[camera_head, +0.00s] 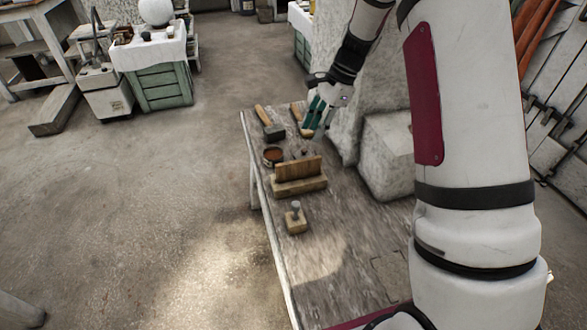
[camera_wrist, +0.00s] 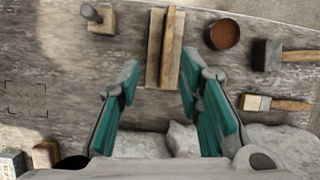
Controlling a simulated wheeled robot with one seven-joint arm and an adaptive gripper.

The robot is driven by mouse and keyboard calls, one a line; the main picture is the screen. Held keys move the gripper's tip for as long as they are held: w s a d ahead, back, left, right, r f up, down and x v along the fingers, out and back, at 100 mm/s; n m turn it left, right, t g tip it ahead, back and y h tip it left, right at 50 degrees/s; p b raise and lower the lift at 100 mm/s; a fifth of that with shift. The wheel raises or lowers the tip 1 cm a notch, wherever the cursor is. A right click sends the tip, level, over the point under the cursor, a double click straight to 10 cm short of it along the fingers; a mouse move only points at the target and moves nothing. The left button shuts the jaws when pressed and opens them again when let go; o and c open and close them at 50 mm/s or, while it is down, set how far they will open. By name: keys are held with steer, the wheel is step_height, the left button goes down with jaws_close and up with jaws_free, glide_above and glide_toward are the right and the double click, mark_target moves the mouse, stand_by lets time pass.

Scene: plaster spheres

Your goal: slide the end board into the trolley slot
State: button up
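A thin wooden board (camera_head: 299,167) stands on edge on a pale wooden block (camera_head: 300,186) on the workbench. In the wrist view the board (camera_wrist: 171,50) and its block (camera_wrist: 153,72) lie ahead of the fingers, near the middle. I cannot tell whether the board sits in a groove. My gripper (camera_head: 316,116) has teal finger pads and is over the far part of the bench. In the wrist view my gripper (camera_wrist: 160,62) is open and empty, its fingertips apart on either side of the board's near end in the picture. No trolley slot can be made out for certain.
Pale stone blocks (camera_head: 390,150) crowd the right. A green slatted stand (camera_head: 163,88) carries a white sphere (camera_head: 156,12).

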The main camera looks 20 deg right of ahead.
steer(key=m, duration=0.1)
glide_toward(299, 168)
steer(key=x, duration=0.1)
steer(key=b+x, duration=0.1)
steer(key=x, duration=0.1)
steer(key=shift+w+f, duration=0.2)
steer(key=shift+w, duration=0.15)
steer(key=shift+b+x, duration=0.65)
steer(key=shift+x, duration=2.75)
steer(key=shift+f, duration=0.25)
jaws_close()
